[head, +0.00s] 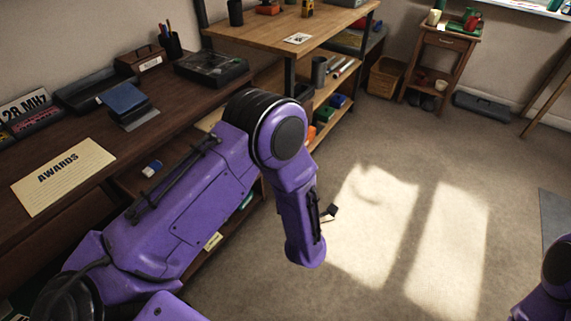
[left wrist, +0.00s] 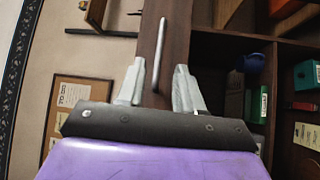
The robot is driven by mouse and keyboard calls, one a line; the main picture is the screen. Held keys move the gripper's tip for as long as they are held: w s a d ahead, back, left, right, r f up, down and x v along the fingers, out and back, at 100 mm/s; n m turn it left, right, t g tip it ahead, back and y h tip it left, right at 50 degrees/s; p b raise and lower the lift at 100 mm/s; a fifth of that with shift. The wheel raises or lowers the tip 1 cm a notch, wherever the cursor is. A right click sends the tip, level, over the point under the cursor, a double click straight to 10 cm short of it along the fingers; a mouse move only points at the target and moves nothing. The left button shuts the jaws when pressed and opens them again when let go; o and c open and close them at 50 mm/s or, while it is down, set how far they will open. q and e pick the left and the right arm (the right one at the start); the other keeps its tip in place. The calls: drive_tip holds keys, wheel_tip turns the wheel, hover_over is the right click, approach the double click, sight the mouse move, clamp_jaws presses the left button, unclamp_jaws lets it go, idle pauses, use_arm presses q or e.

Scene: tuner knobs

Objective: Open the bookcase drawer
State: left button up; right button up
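In the left wrist view, a dark brown drawer front (left wrist: 175,30) runs up the middle of the picture. A thin grey bar handle (left wrist: 158,60) stands out on it. My left gripper (left wrist: 158,88) is open, with one pale finger on each side of the handle's line. The handle's lower end lies between the fingers, and neither finger visibly touches it. In the head view my left arm reaches down in front of the dark bookcase (head: 190,105), and the drawer and the fingertips cannot be made out there. My right gripper is out of view; only part of that arm shows at the lower right.
Open shelves with a green box (left wrist: 257,105) and other items lie right of the drawer front in the wrist view. A cork board (left wrist: 80,100) is at the left. In the head view, an awards card (head: 62,177) lies on the bookcase top. The carpet (head: 400,220) is clear.

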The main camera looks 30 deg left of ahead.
use_arm(q)
drive_tip(key=v, duration=0.5)
drive_tip(key=s+a+f+m+g+h+p, duration=0.2)
drive_tip(key=s+f+m+g+h, duration=0.35)
drive_tip(key=f+m+h, duration=0.6)
drive_tip(key=s+a+f+m+g+y+p, duration=0.1)
drive_tip(key=s+a+m+g, duration=0.1)
drive_tip(key=s, duration=0.4)
drive_tip(key=s+a+f+m+g, duration=0.2)
drive_tip(key=s+a, duration=0.1)
drive_tip(key=s, duration=0.4)
drive_tip(key=s+a+f+m+g+y+p, duration=0.1)
drive_tip(key=s+a+f+m+g, duration=0.1)
drive_tip(key=s, duration=0.4)
drive_tip(key=shift+s+a+y+p, duration=0.2)
drive_tip(key=shift+a+y+p, duration=0.15)
drive_tip(key=shift+a, duration=0.3)
